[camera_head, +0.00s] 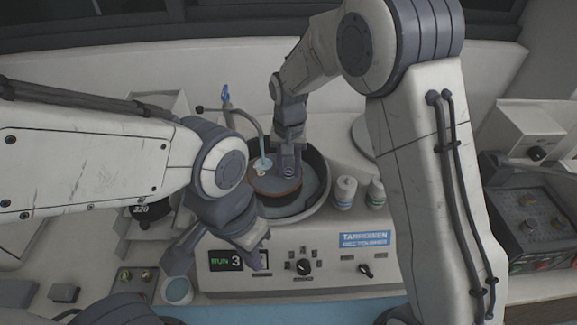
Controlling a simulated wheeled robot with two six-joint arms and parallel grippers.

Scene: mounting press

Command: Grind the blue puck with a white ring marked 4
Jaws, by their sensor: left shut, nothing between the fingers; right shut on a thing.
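My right gripper (288,174) reaches down into the round bowl (322,180) of the grinding machine. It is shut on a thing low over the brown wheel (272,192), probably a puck. The fingers hide it, so I cannot read its colour, ring or number. A thin tap (240,112) curves over the bowl, with a pale blue stream (262,162) falling onto the wheel beside the gripper. My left gripper (258,262) is shut and empty in front of the machine's panel, by the display (226,261), which shows green "RUN 3" and is partly covered.
A dial (303,267) and a smaller knob (366,271) are on the panel. A white bottle (344,193) and a green-marked bottle (376,194) stand right of the bowl. A cup (177,290) stands front left. A dark box (530,225) with several round pieces is at right.

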